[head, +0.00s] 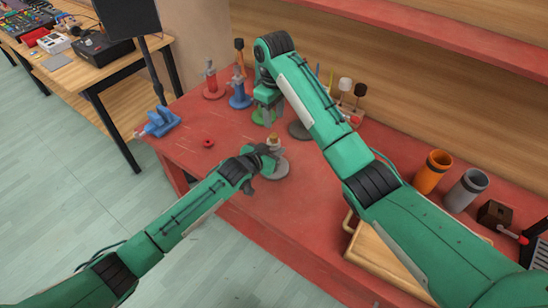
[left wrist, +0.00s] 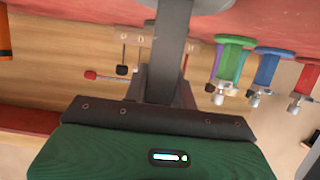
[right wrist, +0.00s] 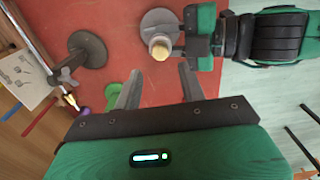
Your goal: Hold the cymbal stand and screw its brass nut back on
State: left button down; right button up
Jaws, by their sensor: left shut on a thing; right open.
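The cymbal stand (head: 281,170) has a round grey base and stands on the red bench. My left gripper (head: 267,156) is shut on its post from the side, below the top. A brass-coloured piece, seemingly the nut (head: 274,138), sits at the top of the post; how far it is threaded I cannot tell. In the right wrist view the brass nut (right wrist: 160,52) shows beyond my open right gripper (right wrist: 158,88), with nothing between its fingers. In the head view my right gripper (head: 267,112) is behind the stand.
Red (head: 211,85), blue (head: 239,96) and green (head: 260,117) stands are at the back, near my right gripper. A dark grey base (right wrist: 80,48) lies beside it. A red ring (head: 208,143) and blue vise (head: 158,122) are left. Orange (head: 432,172) and grey cups (head: 466,188) stand right.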

aim_at(274, 135)
notch_tip(274, 135, down, 8)
jog(key=shift+r, duration=0.15)
dwell(0.4)
grip_shut()
jog(key=m, duration=0.5)
jog(key=shift+o, duration=0.5)
grip_release()
jog(key=shift+r, duration=0.1)
jog(key=shift+r, duration=2.15)
jog(key=shift+c, duration=0.5)
